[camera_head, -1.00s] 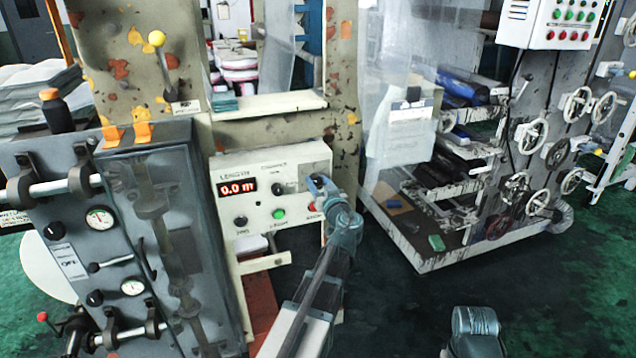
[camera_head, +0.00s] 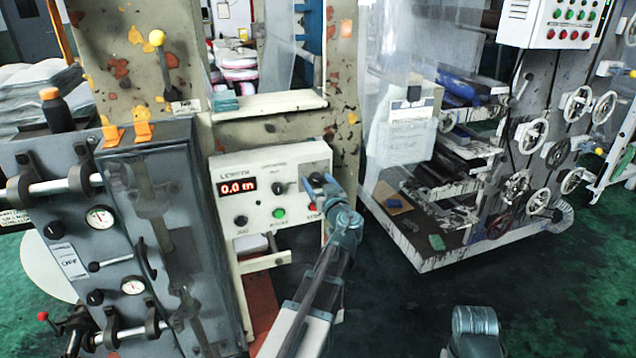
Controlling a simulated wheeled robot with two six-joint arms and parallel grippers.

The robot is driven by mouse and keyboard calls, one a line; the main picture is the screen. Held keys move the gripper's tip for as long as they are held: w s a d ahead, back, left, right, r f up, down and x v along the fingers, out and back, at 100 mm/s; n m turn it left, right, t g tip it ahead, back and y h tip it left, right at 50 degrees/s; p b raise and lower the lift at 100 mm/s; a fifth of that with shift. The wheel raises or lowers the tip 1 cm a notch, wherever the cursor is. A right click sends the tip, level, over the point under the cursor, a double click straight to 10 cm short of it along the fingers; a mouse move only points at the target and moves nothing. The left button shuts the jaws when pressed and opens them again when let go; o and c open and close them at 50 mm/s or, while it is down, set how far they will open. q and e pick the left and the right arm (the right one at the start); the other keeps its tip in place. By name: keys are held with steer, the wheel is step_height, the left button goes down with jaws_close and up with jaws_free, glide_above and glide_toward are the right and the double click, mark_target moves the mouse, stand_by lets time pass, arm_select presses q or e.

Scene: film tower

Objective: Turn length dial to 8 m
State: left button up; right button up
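The cream control panel (camera_head: 262,165) faces me left of centre. Its red display (camera_head: 236,186) reads 0.0 m under a "LENGTH" label. A black knob (camera_head: 279,188) with a printed label above it sits right of the display. A second black knob (camera_head: 240,221) is at the lower left, with a green button (camera_head: 279,213) right of it. My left gripper (camera_head: 318,186) is at the panel's right side, right of the upper knob. Its fingers are small here, and what lies behind them is hidden. I cannot tell if they touch anything.
A grey machine block (camera_head: 75,190) with gauges and rollers stands close on the left. A bottle (camera_head: 55,112) stands on its top. A roller machine with handwheels (camera_head: 524,138) stands at the right. The green floor (camera_head: 570,290) is clear at the lower right.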

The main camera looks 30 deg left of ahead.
arm_select(q)
steer(key=v, duration=1.3)
steer(key=shift+s+d, duration=0.25)
steer(key=shift+s, duration=0.05)
steer(key=s+d+f+m+g+h+p, duration=0.5)
steer(key=s+d+f+g+h+p, duration=0.15)
steer(key=d+f, duration=0.35)
steer(key=s+d+f+m+g+h+p, duration=0.1)
steer(key=s+d+m+g+h, duration=0.1)
steer(key=s+d, duration=0.4)
steer(key=s+d+f+m+g+h+p, duration=0.1)
steer(key=s+d+m+g+h, duration=0.2)
steer(key=d, duration=0.7)
steer(key=s+m+h, duration=0.1)
steer(key=s+m, duration=0.1)
steer(key=m, duration=0.1)
steer(key=shift+s+d+f+m+p, duration=0.25)
steer(key=shift+s+d+m+p, duration=0.1)
steer(key=shift+s+m+p, duration=0.05)
steer(key=shift+c, duration=0.4)
